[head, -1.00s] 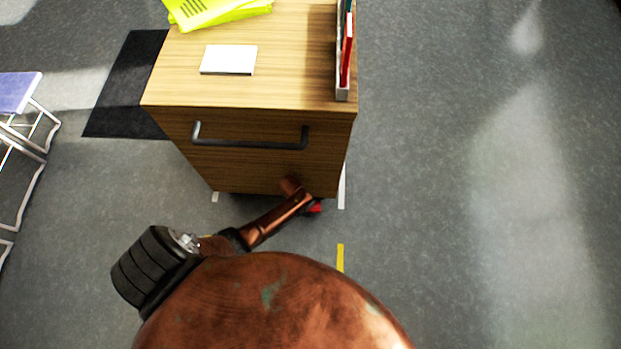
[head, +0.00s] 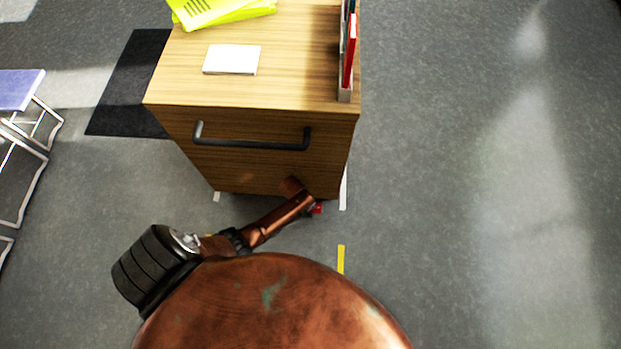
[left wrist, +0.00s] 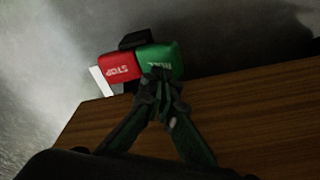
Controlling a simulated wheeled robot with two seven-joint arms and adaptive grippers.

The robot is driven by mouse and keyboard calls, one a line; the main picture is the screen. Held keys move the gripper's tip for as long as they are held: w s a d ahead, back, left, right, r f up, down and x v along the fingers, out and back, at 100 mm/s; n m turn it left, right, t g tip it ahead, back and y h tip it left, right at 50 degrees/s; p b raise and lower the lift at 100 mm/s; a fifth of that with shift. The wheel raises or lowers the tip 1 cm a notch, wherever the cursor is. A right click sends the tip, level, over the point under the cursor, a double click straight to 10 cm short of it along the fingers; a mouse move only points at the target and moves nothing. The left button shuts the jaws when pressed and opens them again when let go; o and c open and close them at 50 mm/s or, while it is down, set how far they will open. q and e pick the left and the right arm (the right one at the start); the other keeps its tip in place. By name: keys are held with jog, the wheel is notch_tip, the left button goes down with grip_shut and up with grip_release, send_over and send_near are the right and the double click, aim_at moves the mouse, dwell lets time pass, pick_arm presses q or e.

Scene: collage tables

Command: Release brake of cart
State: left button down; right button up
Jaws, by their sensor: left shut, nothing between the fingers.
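The wooden cart (head: 225,165) stands ahead with a dark handle (head: 250,145) across its front. Its brake pedals show in the left wrist view: a red pedal marked STOP (left wrist: 117,68) and, beside it, a green pedal (left wrist: 166,60) with partly covered lettering. A bit of the red pedal also shows in the head view (head: 318,208), low at the cart's right front corner. My left gripper (left wrist: 158,82) is shut and empty, its fingertips over the green pedal's near edge; contact cannot be told. In the head view my arm hides it. My right gripper is out of view.
A dark mat (head: 125,95) lies left of the cart. A metal-framed seat (head: 20,90) is at far left. The floor (head: 460,180) at right is clear.

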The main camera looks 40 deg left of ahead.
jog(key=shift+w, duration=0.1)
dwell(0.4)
pick_arm(q)
jog(key=shift+f+b, duration=1.05)
jog(key=shift+f, duration=0.6)
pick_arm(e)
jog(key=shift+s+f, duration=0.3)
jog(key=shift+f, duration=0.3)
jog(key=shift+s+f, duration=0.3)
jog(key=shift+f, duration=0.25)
pick_arm(q)
jog(key=shift+r+p, duration=0.9)
jog(key=shift+r, duration=0.25)
notch_tip(320, 180, up, 5)
jog(key=p, duration=0.4)
jog(key=shift+f, duration=0.1)
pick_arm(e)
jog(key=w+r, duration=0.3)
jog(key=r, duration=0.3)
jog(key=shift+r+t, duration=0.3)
